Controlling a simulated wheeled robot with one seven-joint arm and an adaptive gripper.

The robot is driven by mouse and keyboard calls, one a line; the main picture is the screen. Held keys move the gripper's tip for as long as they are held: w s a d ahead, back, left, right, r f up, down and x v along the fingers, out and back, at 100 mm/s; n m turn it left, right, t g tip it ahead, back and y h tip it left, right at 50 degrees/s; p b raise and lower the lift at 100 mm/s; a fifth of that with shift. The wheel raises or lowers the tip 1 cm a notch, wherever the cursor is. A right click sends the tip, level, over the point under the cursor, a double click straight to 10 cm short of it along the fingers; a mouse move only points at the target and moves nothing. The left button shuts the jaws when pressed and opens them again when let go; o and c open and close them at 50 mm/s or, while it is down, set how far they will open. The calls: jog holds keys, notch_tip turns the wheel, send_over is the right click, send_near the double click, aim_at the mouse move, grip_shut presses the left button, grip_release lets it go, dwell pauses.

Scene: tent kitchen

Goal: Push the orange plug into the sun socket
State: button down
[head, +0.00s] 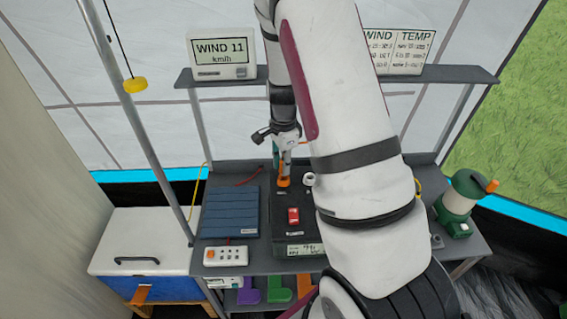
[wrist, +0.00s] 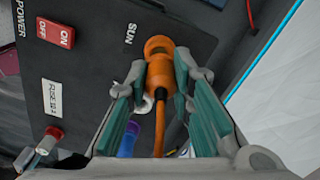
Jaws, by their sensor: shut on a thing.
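The orange plug (wrist: 160,70) is between the two teal-padded fingers of my gripper (wrist: 161,78) in the wrist view, with its orange cable running down between them. My gripper is shut on it. The plug's front end is at the face of the black power box (wrist: 90,75), just beside the SUN label (wrist: 130,33). The plug hides the sun socket, so I cannot tell how deep it sits. In the head view the orange plug (head: 284,182) shows below my gripper (head: 284,168), at the back left of the black box (head: 275,236).

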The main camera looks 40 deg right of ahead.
jog(key=shift+f+b, duration=0.65)
jog(key=shift+f, duration=0.8)
jog(key=c, duration=1.3)
grip_release()
jog(key=shift+c, duration=0.2)
notch_tip(320, 180, up, 12)
jog(key=shift+r, duration=0.1)
